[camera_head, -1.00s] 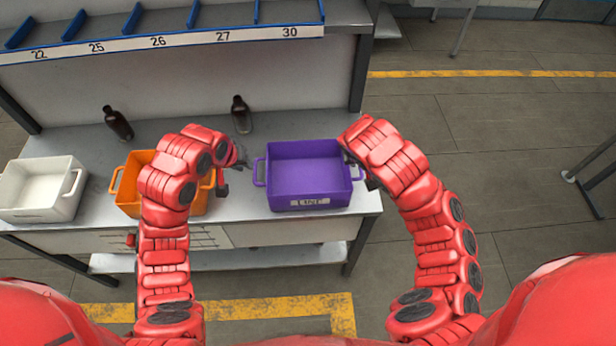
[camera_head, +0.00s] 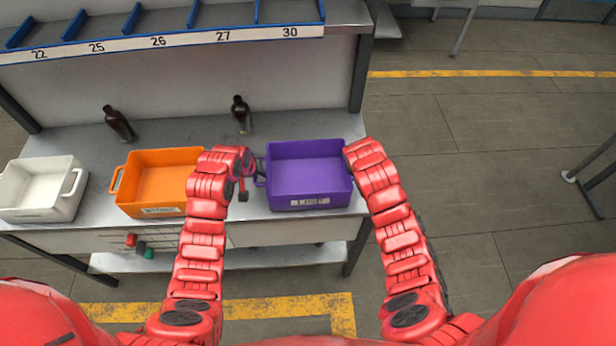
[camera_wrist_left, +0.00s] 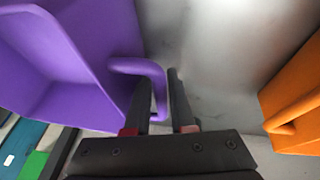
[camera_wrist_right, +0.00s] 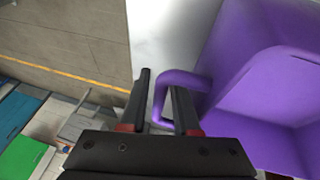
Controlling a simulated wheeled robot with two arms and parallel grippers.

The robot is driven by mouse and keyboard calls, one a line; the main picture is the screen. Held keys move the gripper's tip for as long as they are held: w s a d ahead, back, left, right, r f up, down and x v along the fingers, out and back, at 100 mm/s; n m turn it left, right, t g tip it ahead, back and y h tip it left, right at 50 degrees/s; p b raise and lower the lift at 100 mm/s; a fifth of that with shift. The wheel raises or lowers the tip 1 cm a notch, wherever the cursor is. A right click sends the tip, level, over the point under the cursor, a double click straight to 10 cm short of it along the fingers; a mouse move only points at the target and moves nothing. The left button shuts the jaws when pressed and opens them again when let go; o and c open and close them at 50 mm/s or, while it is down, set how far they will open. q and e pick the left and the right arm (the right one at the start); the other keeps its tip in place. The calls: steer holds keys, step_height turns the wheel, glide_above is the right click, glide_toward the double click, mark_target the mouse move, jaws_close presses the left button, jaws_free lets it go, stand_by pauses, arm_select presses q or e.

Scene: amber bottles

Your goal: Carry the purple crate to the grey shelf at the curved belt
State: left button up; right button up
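The purple crate (camera_head: 309,198) stands on the grey workbench near its right end, with a white label on its front. My left gripper (camera_head: 258,168) is at its left handle. In the left wrist view the open fingers (camera_wrist_left: 160,100) stand either side of the purple handle (camera_wrist_left: 157,75), with a gap visible. My right gripper is mostly hidden behind its arm in the head view. In the right wrist view its open fingers (camera_wrist_right: 162,100) straddle the right handle (camera_wrist_right: 178,78). I cannot make out the grey shelf at the curved belt.
An orange crate (camera_head: 150,203) stands left of the purple one, and a white crate (camera_head: 40,208) farther left. Two dark amber bottles (camera_head: 118,123) (camera_head: 241,114) stand behind on the bench (camera_head: 180,133). A numbered blue-bin rack (camera_head: 170,39) overhangs.

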arm_select(q)
steer(key=shift+w+f, duration=0.15)
steer(key=shift+f, duration=0.2)
arm_select(e)
steer(key=shift+w+f, duration=0.2)
steer(key=shift+f, duration=0.1)
arm_select(q)
jaws_close()
arm_select(e)
jaws_close()
stand_by(0.8)
